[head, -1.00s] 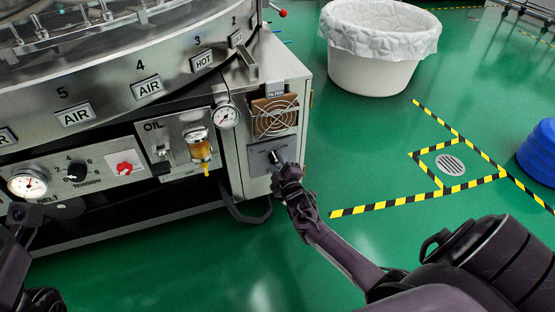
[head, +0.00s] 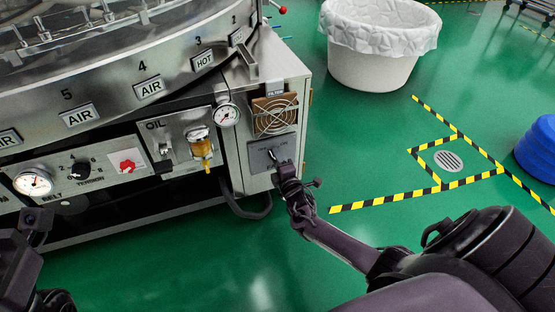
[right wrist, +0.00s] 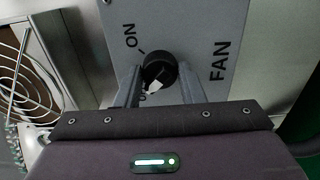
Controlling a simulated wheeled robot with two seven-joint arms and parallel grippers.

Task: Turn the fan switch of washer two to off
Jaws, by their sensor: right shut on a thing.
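The fan switch (right wrist: 160,70) is a round black knob on a grey plate marked FAN and ON in the right wrist view. A white pointer on it points down and left, away from ON; the label near the pointer is mostly hidden. My right gripper (right wrist: 160,88) is shut on the knob, one finger on each side. In the head view my right gripper (head: 277,160) reaches the switch plate (head: 258,158) below the fan grille and hides most of the knob. Part of my left arm shows at the lower left; its fingers cannot be made out.
The fan grille (head: 275,114) sits above the switch plate. The oil unit (head: 201,148) and a gauge (head: 227,115) are to the left. A white lined bin (head: 375,70) stands behind on the right.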

